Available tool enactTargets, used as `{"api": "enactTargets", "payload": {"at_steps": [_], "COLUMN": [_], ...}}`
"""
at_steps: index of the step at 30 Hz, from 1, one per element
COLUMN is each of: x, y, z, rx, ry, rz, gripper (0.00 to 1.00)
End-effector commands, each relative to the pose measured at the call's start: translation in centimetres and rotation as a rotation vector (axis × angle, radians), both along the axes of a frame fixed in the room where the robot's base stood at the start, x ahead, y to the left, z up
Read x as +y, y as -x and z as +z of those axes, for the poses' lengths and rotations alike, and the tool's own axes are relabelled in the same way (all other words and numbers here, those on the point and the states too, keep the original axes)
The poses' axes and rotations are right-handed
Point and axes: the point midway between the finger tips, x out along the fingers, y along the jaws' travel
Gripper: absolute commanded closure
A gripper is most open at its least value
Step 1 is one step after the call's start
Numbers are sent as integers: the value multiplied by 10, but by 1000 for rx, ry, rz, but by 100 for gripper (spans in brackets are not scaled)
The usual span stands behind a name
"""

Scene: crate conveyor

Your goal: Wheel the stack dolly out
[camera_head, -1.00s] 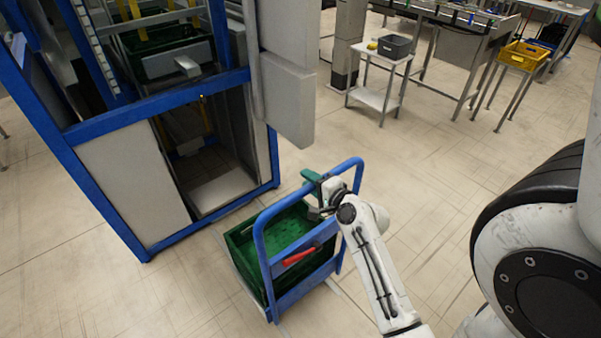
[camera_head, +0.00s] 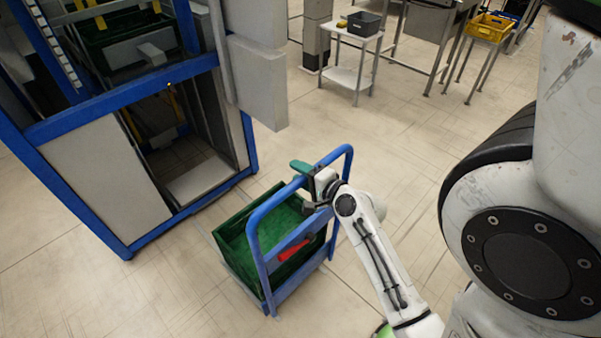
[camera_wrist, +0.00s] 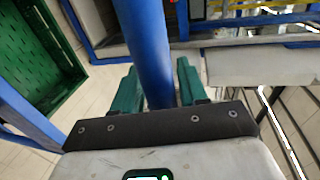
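The stack dolly has a blue tube handle frame (camera_head: 262,250) and carries a green crate (camera_head: 235,243). It stands on the floor in front of the blue-framed cabinet. A red piece (camera_head: 293,251) shows on the frame's crossbar. My gripper (camera_head: 303,168), with green fingers, is at the top of the handle. In the wrist view my gripper (camera_wrist: 158,90) has a finger on each side of the blue handle tube (camera_wrist: 146,45) and appears shut on it. The crate (camera_wrist: 38,55) shows at the left there. The dolly's wheels are hidden.
The blue-framed cabinet (camera_head: 105,245) with an open lower bay (camera_head: 180,150) stands behind and left of the dolly. A small white table (camera_head: 352,80) with a grey bin (camera_head: 364,23) and a yellow bin (camera_head: 491,27) stand at the back. Floor between is clear.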

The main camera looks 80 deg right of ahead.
Motion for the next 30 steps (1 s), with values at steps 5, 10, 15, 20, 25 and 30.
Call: {"api": "enactTargets", "payload": {"at_steps": [5, 10, 15, 20, 25, 30], "x": [0, 0, 8, 22, 39, 49], "y": [0, 1, 13, 38, 63, 82], "z": [1, 1, 1, 6, 12, 17], "rx": [0, -1, 1, 2, 2, 2], "ry": [2, 2, 2, 1, 1, 1], "rz": [-1, -1, -2, -2, -1, -1], "gripper": [48, 48, 48, 48, 48, 48]}}
